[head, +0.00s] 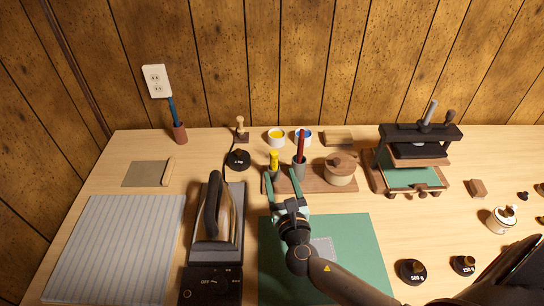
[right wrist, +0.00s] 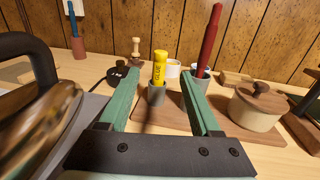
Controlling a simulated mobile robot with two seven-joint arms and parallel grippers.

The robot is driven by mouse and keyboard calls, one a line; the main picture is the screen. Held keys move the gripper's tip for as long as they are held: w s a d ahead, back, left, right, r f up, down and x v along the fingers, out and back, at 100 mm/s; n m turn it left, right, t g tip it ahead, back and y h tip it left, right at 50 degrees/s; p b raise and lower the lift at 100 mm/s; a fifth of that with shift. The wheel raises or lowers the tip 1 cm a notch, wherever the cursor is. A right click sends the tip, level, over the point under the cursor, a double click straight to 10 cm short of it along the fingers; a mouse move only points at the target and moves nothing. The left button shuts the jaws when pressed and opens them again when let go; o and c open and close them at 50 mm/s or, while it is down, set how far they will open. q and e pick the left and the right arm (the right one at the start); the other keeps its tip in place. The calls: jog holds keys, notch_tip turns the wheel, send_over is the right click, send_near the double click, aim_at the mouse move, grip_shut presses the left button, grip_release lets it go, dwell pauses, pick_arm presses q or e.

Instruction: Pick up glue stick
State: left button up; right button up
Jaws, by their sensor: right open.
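The yellow glue stick (head: 274,157) stands upright in a small grey cup (head: 275,172) on a wooden board (head: 317,184). My right gripper (head: 281,176) is open and empty. Its fingertips reach toward the glue stick, one to each side in the wrist view; whether they are level with it I cannot tell. My left gripper is not in view.
A grey holder (head: 299,170) with a red marker (head: 301,143) stands close right of the glue stick, then a lidded wooden pot (head: 340,173). An iron (head: 214,212) stands left of my right gripper. A green mat (head: 365,245) lies under my arm. A press (head: 412,160) stands right.

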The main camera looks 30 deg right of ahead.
aim_at(275, 159)
jog(key=x, duration=0.6)
jog(key=shift+w, duration=0.1)
jog(key=x, duration=0.2)
jog(key=f+b+x, duration=0.1)
jog(key=x, duration=0.1)
jog(key=shift+w+d, duration=0.1)
jog(key=shift+w, duration=0.1)
jog(key=shift+w+d, duration=0.1)
jog(key=shift+w, duration=0.4)
grip_shut()
